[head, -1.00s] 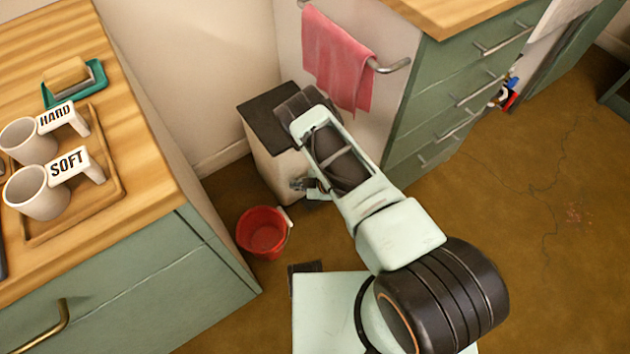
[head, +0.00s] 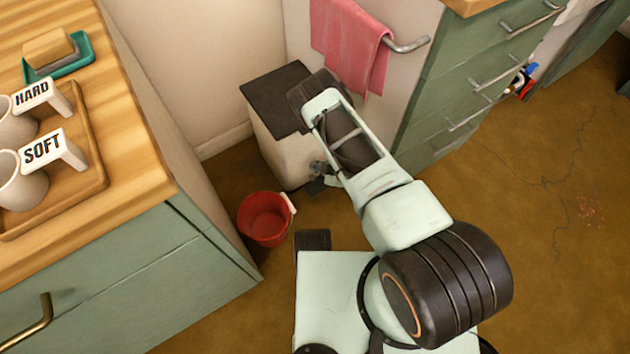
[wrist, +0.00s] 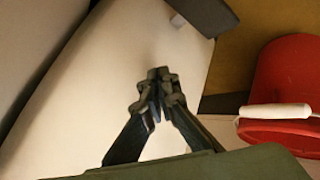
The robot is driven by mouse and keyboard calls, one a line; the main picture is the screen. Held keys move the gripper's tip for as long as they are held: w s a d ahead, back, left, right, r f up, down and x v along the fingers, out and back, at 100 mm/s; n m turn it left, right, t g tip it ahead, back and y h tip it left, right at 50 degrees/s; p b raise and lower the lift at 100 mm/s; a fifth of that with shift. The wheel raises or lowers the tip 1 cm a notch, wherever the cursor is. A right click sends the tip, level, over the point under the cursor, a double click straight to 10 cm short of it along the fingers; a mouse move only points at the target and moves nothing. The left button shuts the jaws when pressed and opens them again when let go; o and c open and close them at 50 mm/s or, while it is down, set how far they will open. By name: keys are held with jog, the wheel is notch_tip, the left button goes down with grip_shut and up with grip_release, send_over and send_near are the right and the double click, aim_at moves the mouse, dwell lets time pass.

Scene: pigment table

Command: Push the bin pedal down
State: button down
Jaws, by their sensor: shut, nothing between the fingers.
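The bin (head: 278,152) has a pale body and a flat dark lid, which is closed. It stands on the floor against the wall, and its pale face fills much of the wrist view (wrist: 105,75). A dark grey piece (wrist: 208,14) at the bin's edge, at the top of the wrist view, looks like the pedal. In the head view I cannot make out the pedal. My gripper (head: 318,180) is low beside the bin's front. In the wrist view its fingertips (wrist: 160,85) are together and empty, in front of the bin's face; I cannot tell whether they touch it.
A red bucket (head: 264,220) with a white handle grip stands on the floor close to the bin. A wooden-topped counter (head: 150,160) is at left. A green drawer cabinet (head: 440,110) with a pink towel (head: 350,45) is at right. Brown floor is open at right.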

jog(key=b, duration=0.3)
send_over(319, 186)
jog(key=w+a, duration=0.1)
jog(key=w, duration=0.1)
notch_tip(319, 186, down, 4)
jog(key=shift+w+a+f, duration=0.1)
jog(key=shift+a+f, duration=0.05)
jog(key=shift+f, duration=0.1)
jog(key=shift+f+p, duration=0.2)
jog(key=shift+p, duration=0.3)
jog(key=shift+f, duration=0.75)
jog(key=shift+f, duration=0.15)
jog(key=shift+f, duration=0.3)
jog(key=shift+f, duration=0.25)
